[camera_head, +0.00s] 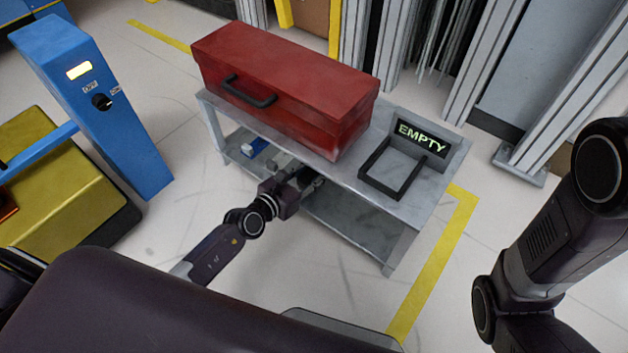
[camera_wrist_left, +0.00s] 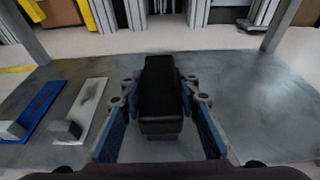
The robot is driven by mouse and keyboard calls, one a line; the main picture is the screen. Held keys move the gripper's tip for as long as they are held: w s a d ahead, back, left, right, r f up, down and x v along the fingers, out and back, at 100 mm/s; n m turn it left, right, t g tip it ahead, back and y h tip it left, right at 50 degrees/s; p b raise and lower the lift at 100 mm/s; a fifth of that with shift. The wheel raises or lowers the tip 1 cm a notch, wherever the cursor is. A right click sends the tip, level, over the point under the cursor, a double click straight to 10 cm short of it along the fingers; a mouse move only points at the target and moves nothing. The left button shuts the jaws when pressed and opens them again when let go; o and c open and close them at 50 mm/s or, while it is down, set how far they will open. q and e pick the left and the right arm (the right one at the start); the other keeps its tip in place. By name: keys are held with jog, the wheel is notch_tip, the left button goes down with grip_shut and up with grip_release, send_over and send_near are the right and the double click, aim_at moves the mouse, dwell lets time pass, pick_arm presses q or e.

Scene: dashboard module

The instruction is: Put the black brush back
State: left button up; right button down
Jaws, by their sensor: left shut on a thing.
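The black brush (camera_wrist_left: 160,95) is between the blue-padded fingers of my left gripper (camera_wrist_left: 160,130) in the left wrist view. The gripper is shut on it. The brush is at the lower shelf (camera_wrist_left: 240,88); I cannot tell whether it rests on the shelf or is just above it. In the head view my left gripper (camera_head: 312,183) reaches in under the table top, and the brush cannot be made out there. My right arm is at the right of the head view, but its gripper is not in view.
A blue brush (camera_wrist_left: 40,108) and a white brush (camera_wrist_left: 82,108) lie left of the black one on the shelf. Above are a red toolbox (camera_head: 285,85) and a black frame (camera_head: 377,187) beside an "EMPTY" sign (camera_head: 422,137). Table legs bound the shelf.

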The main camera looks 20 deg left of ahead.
pick_arm(q)
notch_tip(320, 180, down, 3)
jog(key=shift+f+b, duration=0.1)
jog(key=shift+b, duration=1.05)
jog(key=o, duration=1.2)
